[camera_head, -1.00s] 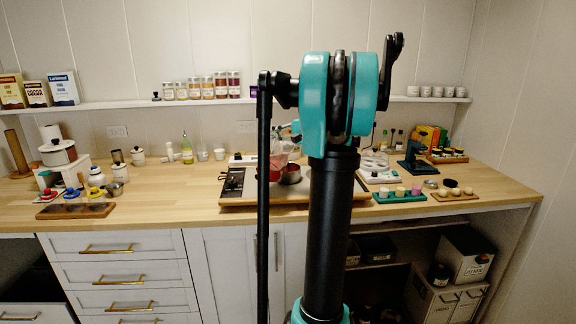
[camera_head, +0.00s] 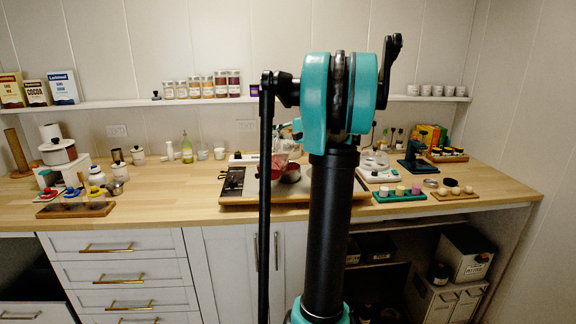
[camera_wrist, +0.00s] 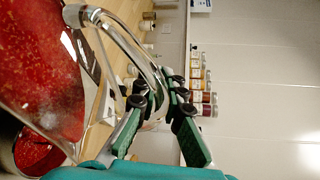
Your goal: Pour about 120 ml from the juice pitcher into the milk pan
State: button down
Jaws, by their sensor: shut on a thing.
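The clear juice pitcher (camera_wrist: 45,65) holds red juice and fills the left of the wrist view. My gripper (camera_wrist: 162,98) is shut on its clear handle, with green fingers on either side. The pitcher is tilted. The milk pan (camera_wrist: 17,165) shows in the lower left corner, beside and below the pitcher, with red inside its rim; part of it is cut off. In the head view the pitcher (camera_head: 278,163) is over the burner board, just left of the small dark pan (camera_head: 291,177). My arm hides the gripper there. I cannot make out a stream.
The cooktop board (camera_head: 240,199) lies under the pan on the wooden counter. A green bottle (camera_head: 187,150) and small cups stand behind it to the left. A scale (camera_head: 378,176) and a green tray (camera_head: 400,195) are at right. Bare counter (camera_head: 160,190) lies to the left.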

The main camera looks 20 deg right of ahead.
jog(key=shift+w+d+f+m+p, duration=0.1)
jog(key=shift+w+d+m+p, duration=0.2)
jog(key=shift+w, duration=0.1)
dwell(0.8)
jog(key=shift+s+a+r+n, duration=0.25)
jog(key=shift+s+a+n, duration=0.45)
jog(key=shift+s+a, duration=0.4)
jog(key=shift+s+a+r+n+t, duration=0.1)
jog(key=shift+s+a+n+t, duration=0.1)
jog(key=shift+s+a+n, duration=0.35)
jog(key=shift+s+a+r+n+t, duration=0.1)
jog(key=shift+s+n+t, duration=0.15)
jog(key=shift+n, duration=0.5)
jog(key=shift+s, duration=0.1)
dwell(0.4)
